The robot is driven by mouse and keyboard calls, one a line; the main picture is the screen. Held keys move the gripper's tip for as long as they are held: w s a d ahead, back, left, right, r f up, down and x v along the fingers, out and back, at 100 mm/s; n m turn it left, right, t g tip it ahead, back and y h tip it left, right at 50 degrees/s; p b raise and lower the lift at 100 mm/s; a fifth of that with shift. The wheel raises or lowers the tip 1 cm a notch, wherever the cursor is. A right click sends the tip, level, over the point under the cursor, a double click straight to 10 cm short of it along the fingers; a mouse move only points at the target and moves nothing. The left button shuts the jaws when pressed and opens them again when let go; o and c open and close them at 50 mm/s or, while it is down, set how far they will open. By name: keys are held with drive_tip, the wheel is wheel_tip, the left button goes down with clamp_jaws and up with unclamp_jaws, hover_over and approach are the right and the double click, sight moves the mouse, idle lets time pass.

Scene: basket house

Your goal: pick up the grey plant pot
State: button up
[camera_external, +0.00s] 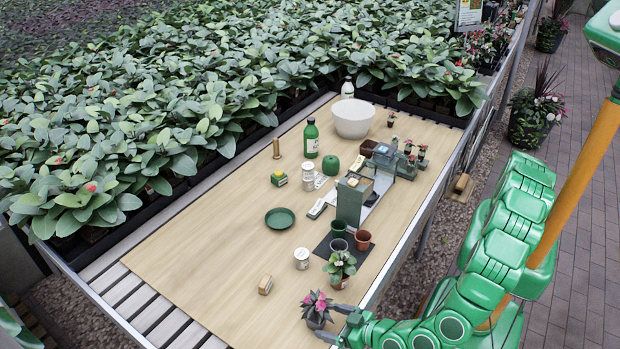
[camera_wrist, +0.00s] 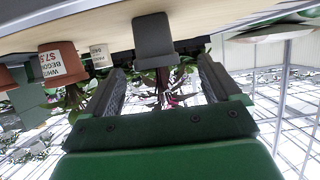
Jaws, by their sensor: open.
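The grey plant pot (camera_external: 315,322) holds a pink-flowered plant and stands near the front edge of the wooden table. In the wrist view, which is upside down, the grey pot (camera_wrist: 154,38) is ahead, centred between the finger ends, its plant hanging down in the picture between the fingers. My gripper (camera_external: 336,322) reaches in from the right at the table edge, close beside the pot. In the wrist view my gripper (camera_wrist: 164,72) is open, with one finger towards each side of the pot. I cannot tell whether either finger touches it.
A leafy plant (camera_external: 340,265) in a terracotta pot stands just behind; its labelled pot (camera_wrist: 62,64) shows in the wrist view. A white tub (camera_external: 301,258) and wooden block (camera_external: 265,285) are nearby. The table's left front (camera_external: 190,270) is clear.

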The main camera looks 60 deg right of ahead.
sight(312, 315)
drive_tip(key=shift+f, duration=0.45)
drive_tip(key=shift+d+x, duration=0.1)
drive_tip(key=shift+x, duration=1.4)
drive_tip(key=shift+d+x, duration=0.15)
drive_tip(key=shift+x, duration=2.25)
drive_tip(key=shift+r, duration=0.1)
drive_tip(key=shift+c, duration=0.5)
drive_tip(key=c, duration=1)
drive_tip(key=shift+r, duration=0.15)
